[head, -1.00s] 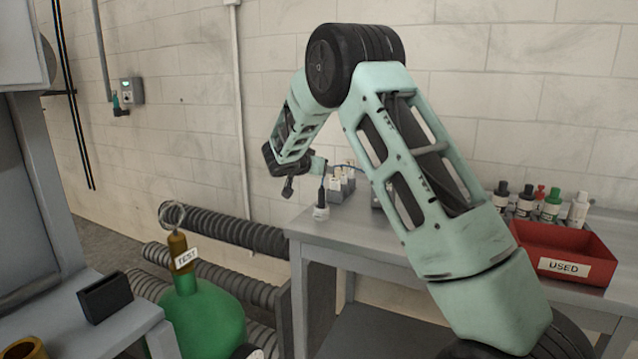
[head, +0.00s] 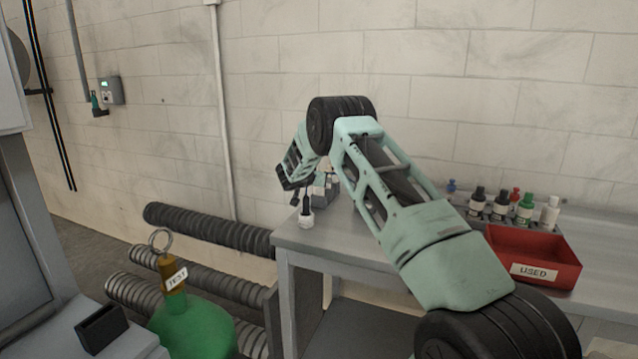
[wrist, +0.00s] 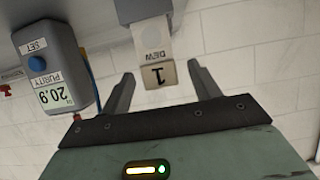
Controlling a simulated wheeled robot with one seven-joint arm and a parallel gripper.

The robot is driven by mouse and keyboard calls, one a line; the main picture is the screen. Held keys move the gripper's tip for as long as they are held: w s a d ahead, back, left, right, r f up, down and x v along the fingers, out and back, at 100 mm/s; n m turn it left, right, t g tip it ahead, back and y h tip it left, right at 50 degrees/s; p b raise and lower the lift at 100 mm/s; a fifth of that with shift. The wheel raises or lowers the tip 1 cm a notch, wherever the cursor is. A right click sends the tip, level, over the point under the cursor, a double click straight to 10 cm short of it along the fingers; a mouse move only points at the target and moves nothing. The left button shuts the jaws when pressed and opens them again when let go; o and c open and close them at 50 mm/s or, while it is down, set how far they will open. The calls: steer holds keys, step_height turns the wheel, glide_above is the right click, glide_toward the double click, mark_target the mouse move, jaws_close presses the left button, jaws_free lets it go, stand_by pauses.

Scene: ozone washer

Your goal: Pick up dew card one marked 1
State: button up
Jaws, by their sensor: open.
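Dew card one (wrist: 153,44) hangs in the upper middle of the wrist view, upside down. It is a pale strip reading DEW with a cream tab marked 1. Its other end meets a grey holder (wrist: 143,10). My gripper (wrist: 160,72) is open, with one finger on each side of the tab in the picture. I cannot tell how deep the tab lies between the fingers. In the head view, my gripper is small and dark beside the grey card rack (head: 326,188) at the bench's far-left end. The arm partly hides the rack there.
A purity meter reading 20.9 (wrist: 50,68) stands close to the card. A small dark-topped bottle (head: 306,220) stands near the bench corner. A red USED bin (head: 555,270) and several bottles (head: 500,208) are at right. A green TEST cylinder (head: 195,325) stands left of the bench.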

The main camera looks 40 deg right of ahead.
steer(key=shift+x, duration=0.8)
steer(key=c, duration=1.1)
steer(key=shift+o, duration=0.2)
